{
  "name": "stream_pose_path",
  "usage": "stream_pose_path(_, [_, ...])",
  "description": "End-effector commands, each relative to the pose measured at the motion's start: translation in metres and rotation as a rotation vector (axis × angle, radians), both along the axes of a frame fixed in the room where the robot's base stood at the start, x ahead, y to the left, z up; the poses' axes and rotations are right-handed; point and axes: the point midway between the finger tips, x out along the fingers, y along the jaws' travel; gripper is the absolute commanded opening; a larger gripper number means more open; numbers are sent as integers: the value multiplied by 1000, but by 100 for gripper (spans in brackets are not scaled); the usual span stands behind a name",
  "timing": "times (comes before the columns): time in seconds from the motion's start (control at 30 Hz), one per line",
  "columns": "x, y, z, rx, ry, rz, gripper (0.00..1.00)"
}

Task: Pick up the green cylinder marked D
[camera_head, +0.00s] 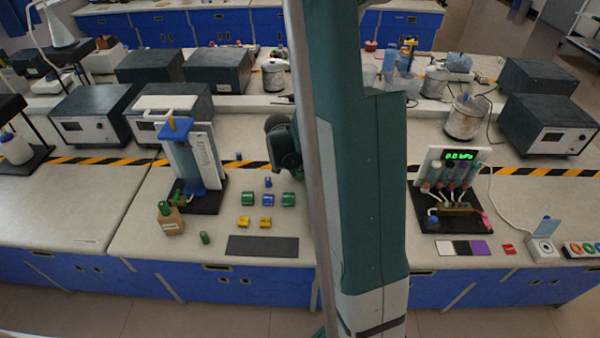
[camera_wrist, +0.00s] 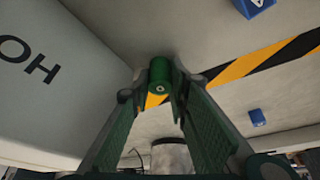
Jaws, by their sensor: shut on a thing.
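In the wrist view a green cylinder (camera_wrist: 160,72) sits between the fingertips of my gripper (camera_wrist: 159,88). The fingers are shut on it, one on each side. A small pale mark shows on its end face, too small to read as a letter. In the head view the dark end of my arm is partly hidden behind my large arm link, and the held cylinder cannot be made out. Other green pieces stand on the bench: one near the front edge (camera_head: 205,238), one to the left in the group (camera_head: 247,199) and one to the right (camera_head: 289,199).
Yellow pieces (camera_head: 245,222) and a small blue piece (camera_head: 268,182) stand nearby. A dark mat (camera_head: 262,245) lies at the front edge. A blue-and-white apparatus (camera_head: 190,160) stands left, and a pressure display stand (camera_head: 450,185) right. A blue block (camera_wrist: 257,117) shows in the wrist view.

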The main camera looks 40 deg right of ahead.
Motion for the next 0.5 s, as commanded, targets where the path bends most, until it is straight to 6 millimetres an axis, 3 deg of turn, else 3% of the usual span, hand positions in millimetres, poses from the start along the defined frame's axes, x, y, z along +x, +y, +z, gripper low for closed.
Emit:
stream_pose_path(0.27, [0, 0, 13, 0, 0, 0, 5])
stream_pose_path(0.5, [0, 0, 39, 0, 0, 0, 5])
